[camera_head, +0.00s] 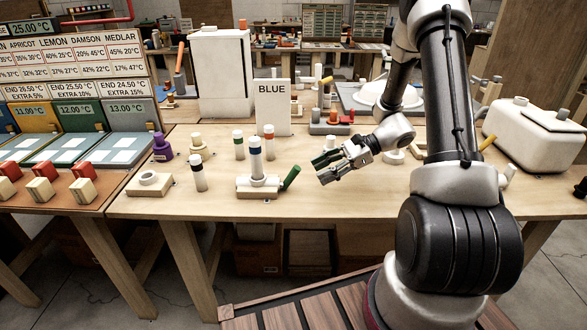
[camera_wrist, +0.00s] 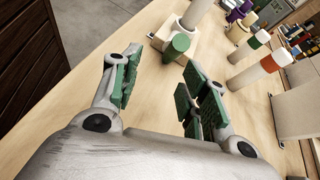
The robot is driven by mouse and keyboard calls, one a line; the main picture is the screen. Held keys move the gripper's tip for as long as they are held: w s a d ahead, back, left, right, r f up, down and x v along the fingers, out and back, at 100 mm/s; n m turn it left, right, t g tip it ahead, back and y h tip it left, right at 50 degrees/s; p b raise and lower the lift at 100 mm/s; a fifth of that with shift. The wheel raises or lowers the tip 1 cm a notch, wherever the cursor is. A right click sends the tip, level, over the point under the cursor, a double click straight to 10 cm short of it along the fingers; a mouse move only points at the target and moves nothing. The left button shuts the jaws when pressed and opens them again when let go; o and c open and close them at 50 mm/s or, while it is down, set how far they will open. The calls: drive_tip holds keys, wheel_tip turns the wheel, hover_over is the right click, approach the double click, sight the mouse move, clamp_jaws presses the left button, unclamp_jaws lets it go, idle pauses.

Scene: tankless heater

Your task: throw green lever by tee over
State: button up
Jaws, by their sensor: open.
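The green lever (camera_head: 291,177) sticks up and to the right from the right end of a small wooden block (camera_head: 246,190) on the bench. In the wrist view the lever's round green end (camera_wrist: 178,44) shows beyond the gap between my green-padded fingers (camera_wrist: 160,70). The lever's lower part is partly hidden there behind its end.
White posts with green (camera_head: 239,145) and orange (camera_head: 269,145) bands stand behind the block. Another post (camera_head: 198,175) and a wooden block with a white ring (camera_head: 149,183) stand left. A BLUE sign (camera_head: 272,105) stands behind. A white box (camera_head: 535,135) is at right. The bench front is clear.

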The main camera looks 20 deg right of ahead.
sight(295, 172)
drive_tip(key=shift+w+a+r+m+t+y, duration=0.3)
drive_tip(key=shift+w+r+m+t, duration=0.1)
drive_tip(key=shift+w+r, duration=0.35)
drive_tip(key=shift+a, duration=0.3)
drive_tip(key=x, duration=0.7)
drive_tip(key=shift+a, duration=0.2)
drive_tip(key=shift+c, duration=0.3)
clamp_jaws()
